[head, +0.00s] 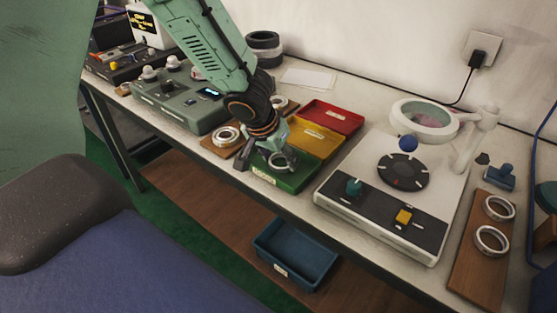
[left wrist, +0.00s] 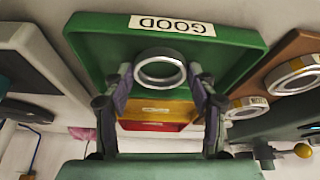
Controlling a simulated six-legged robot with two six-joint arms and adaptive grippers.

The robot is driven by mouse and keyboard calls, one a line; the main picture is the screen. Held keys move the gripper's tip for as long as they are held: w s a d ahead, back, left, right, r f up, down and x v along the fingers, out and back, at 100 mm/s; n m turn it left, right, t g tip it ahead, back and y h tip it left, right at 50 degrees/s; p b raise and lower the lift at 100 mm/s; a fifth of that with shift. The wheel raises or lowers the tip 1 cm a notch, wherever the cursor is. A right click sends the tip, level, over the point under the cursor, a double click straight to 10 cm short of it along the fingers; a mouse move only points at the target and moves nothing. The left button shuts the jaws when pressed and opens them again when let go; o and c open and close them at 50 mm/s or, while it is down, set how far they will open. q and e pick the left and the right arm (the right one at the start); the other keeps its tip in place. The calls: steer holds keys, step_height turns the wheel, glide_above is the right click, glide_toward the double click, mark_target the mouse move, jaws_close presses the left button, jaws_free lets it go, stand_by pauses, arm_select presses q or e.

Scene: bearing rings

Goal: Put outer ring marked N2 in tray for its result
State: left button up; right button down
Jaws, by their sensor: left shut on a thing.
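My left gripper (head: 276,158) is shut on a steel ring (head: 282,163) and holds it over the green tray (head: 286,185). In the left wrist view the ring (left wrist: 160,69) sits between the two fingertips of the gripper (left wrist: 160,78), with the green tray (left wrist: 90,48) behind it. A label on that tray reads GOOD. The yellow tray (head: 318,140) and the red tray (head: 334,117) stand in a row behind the green one. No mark is readable on the held ring. My right gripper is not in view.
A wooden board (head: 212,146) with rings lies left of the trays. A white device (head: 440,180) with a dial and magnifier stands right of them. Another board (head: 475,275) holds two rings (head: 498,208). A blue bin (head: 290,262) is below the bench.

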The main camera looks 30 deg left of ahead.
arm_select(q)
steer(key=shift+s+a, duration=0.1)
steer(key=shift+a, duration=0.25)
steer(key=shift+a+f, duration=0.1)
steer(key=o, duration=0.8)
steer(key=shift+d, duration=0.25)
steer(key=shift+o, duration=0.7)
steer(key=shift+d, duration=0.1)
steer(key=shift+o, duration=1.4)
steer(key=shift+a, duration=0.25)
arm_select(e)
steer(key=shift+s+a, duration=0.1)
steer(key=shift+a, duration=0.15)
arm_select(q)
steer(key=shift+d, duration=0.15)
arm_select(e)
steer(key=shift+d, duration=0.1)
